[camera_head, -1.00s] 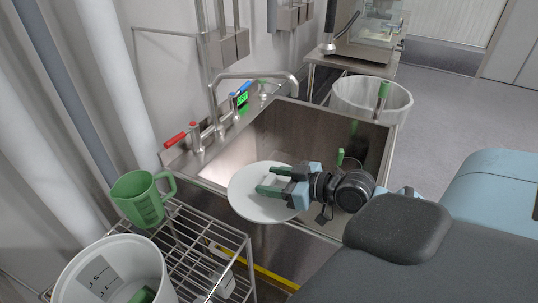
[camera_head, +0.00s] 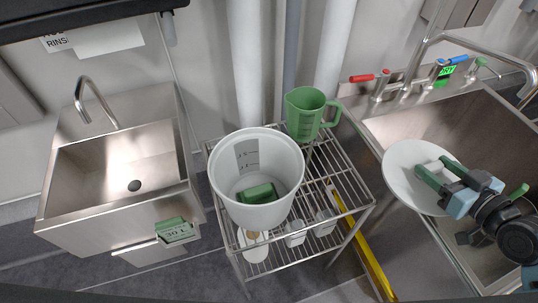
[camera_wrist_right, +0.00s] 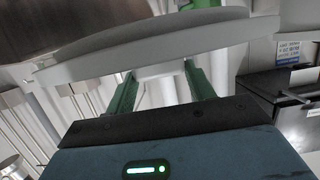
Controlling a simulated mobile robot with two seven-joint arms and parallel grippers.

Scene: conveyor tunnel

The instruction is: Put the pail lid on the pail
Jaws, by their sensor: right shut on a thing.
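The white pail (camera_head: 256,208) stands open on a wire rack. A green block-like thing lies inside it. The round white pail lid (camera_head: 404,168) is over the near left edge of the sink on the right. My right gripper (camera_head: 434,172) is shut on the raised white handle of the lid. In the right wrist view the lid (camera_wrist_right: 150,48) spans the top, with the green fingers (camera_wrist_right: 160,90) on either side of its handle. My left gripper is in neither view.
A green measuring jug (camera_head: 304,114) stands on the wire rack (camera_head: 346,176) right behind the pail. Small white containers sit on its lower shelf. A small sink (camera_head: 118,162) is at left, a larger sink (camera_head: 420,118) with a faucet at right.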

